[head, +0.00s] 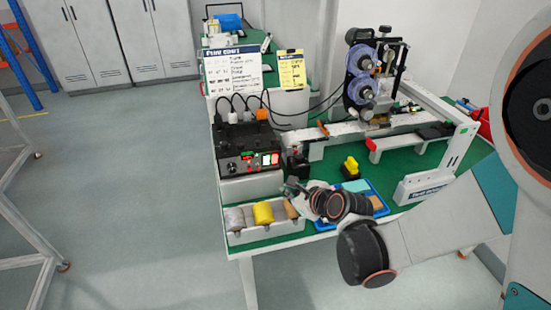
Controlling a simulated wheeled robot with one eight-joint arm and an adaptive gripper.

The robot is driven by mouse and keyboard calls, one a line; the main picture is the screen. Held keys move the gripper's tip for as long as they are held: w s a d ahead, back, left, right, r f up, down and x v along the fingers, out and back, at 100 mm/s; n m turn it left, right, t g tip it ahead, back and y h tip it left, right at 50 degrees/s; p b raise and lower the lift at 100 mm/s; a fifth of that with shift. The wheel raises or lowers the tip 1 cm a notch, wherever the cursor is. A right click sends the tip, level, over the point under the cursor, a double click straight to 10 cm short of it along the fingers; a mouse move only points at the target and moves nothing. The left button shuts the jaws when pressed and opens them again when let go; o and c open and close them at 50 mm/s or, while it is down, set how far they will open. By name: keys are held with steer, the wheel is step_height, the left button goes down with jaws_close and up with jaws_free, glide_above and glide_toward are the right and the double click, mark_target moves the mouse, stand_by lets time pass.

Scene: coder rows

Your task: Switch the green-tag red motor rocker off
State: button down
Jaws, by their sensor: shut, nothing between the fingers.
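A black control box (243,150) stands on the left part of the green-topped bench. Its front face carries small knobs and a cluster of red and green spots (265,159) at the right end. The rocker is too small here for me to tell its tag or its position. My gripper (286,188) is shut and empty. It appears in front of and below the right end of the control box, above the edge of the parts tray. I see a gap in the picture between the fingertips and the red and green spots.
A grey tray (275,232) with yellow and brown rolls lies at the front left. A labelling machine (368,80) stands at the back. Cables run behind the box.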

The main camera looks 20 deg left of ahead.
steer(key=shift+w, duration=0.1)
steer(key=p, duration=0.2)
glide_toward(273, 165)
steer(key=shift+s+f+x, duration=0.15)
steer(key=shift+x, duration=0.75)
steer(key=shift+s+f+x, duration=0.15)
steer(key=shift+x, duration=0.7)
steer(key=shift+w, duration=0.15)
steer(key=shift+w+a, duration=0.15)
steer(key=shift+w, duration=0.1)
steer(key=shift+w+a+r, duration=0.1)
steer(key=shift+w+a, duration=0.05)
steer(key=shift+w, duration=0.1)
stand_by(0.7)
steer(key=shift+s, duration=0.1)
steer(key=shift+s+d+b, duration=0.4)
steer(key=shift+s, duration=0.15)
stand_by(0.3)
